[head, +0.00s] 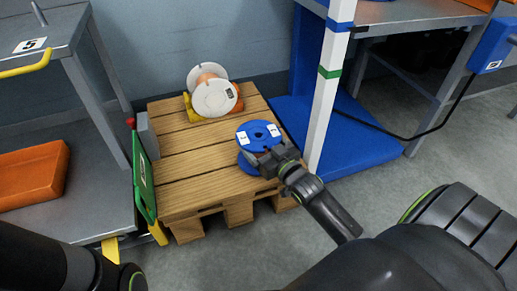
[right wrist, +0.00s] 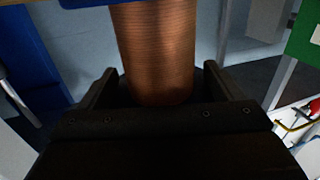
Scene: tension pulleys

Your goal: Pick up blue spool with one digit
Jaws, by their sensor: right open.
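The blue spool (head: 258,130) stands upright on the front right of a wooden pallet (head: 185,165). Its top flange carries white labels, too small to read. My right gripper (head: 264,160) is at the spool's front right side, below the top flange. In the right wrist view, the copper-coloured winding (right wrist: 155,50) stands between the two spread fingers of my right gripper (right wrist: 160,85). The fingers are open around it, with gaps visible beside the winding. Part of the spool is hidden behind the gripper. My left arm shows at the bottom left, but its gripper is out of view.
A white spool (head: 214,97) lies on its side in a yellow holder at the pallet's back. A green panel (head: 144,180) stands at the pallet's left edge. A white post (head: 328,90) rises close to the right. An orange bin (head: 33,176) sits on the left shelf.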

